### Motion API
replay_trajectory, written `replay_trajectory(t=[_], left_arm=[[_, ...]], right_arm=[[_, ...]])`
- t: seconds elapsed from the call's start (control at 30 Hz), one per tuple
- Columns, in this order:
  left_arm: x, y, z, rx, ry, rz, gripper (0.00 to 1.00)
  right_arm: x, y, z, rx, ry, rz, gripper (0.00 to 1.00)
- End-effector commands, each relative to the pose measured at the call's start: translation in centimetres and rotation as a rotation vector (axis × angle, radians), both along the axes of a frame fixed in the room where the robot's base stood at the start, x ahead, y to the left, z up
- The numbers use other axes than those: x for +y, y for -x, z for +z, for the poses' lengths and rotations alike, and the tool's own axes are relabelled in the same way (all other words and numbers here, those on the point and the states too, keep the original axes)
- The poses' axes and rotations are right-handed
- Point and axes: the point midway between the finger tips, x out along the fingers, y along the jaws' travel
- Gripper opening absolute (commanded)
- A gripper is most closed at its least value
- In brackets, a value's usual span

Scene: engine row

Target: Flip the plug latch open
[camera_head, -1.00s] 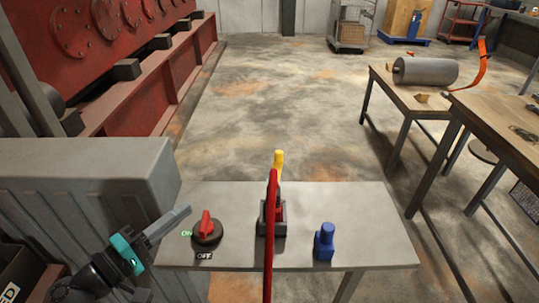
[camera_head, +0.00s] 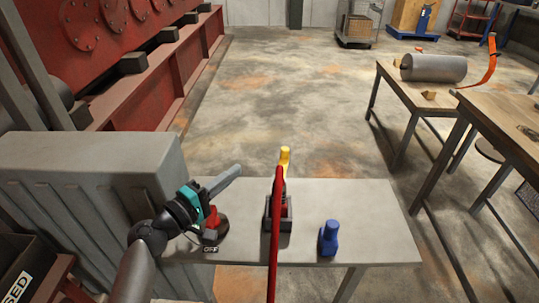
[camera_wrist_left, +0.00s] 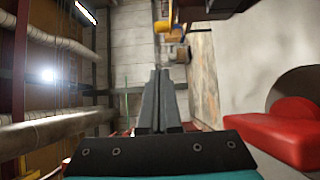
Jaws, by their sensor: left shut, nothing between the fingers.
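A table (camera_head: 370,210) carries a red rotary switch (camera_head: 212,222) on a dark round base, with an OFF label beside it. To its right a dark box-like mount (camera_head: 279,212) stands behind a long upright red bar (camera_head: 275,240), with a yellow-tipped handle (camera_head: 285,158) at it. A blue upright piece (camera_head: 328,238) is farther right. I cannot tell which of these is the plug latch. My left gripper (camera_head: 236,170) is shut and empty, above and partly covering the red switch, pointing toward the bar. In the left wrist view its fingers (camera_wrist_left: 160,80) are together, with the red switch (camera_wrist_left: 285,130) at right.
A grey ribbed cabinet (camera_head: 90,165) stands left of the table. Red machinery (camera_head: 120,60) runs along the left. Another table with a grey cylinder (camera_head: 433,68) is at right. Open floor lies behind the table.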

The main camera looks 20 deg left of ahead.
Motion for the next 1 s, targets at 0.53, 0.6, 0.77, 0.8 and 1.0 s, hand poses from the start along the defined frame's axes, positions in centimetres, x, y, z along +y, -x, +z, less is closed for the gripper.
replay_trajectory(t=[0.53, 0.6, 0.77, 0.8, 1.0], left_arm=[[-5.0, -7.7, 0.1, 0.000, 0.003, -0.002, 0.00], [-5.7, -8.0, 0.0, 0.001, 0.002, 0.000, 0.00], [-6.6, -8.3, 0.0, 0.000, 0.001, -0.001, 0.00], [-6.7, -8.4, 0.0, 0.000, 0.000, -0.001, 0.00], [-6.8, -8.4, 0.0, 0.001, 0.000, 0.000, 0.00]], right_arm=[[-0.1, 0.1, 0.4, 0.002, 0.001, 0.000, 0.50], [-0.1, 0.1, 0.4, 0.002, 0.001, 0.000, 0.50], [-0.1, 0.1, 0.5, 0.003, 0.002, 0.000, 0.50], [-0.1, 0.1, 0.5, 0.003, 0.002, -0.001, 0.50], [-0.1, 0.1, 0.5, 0.004, 0.002, -0.001, 0.50]])
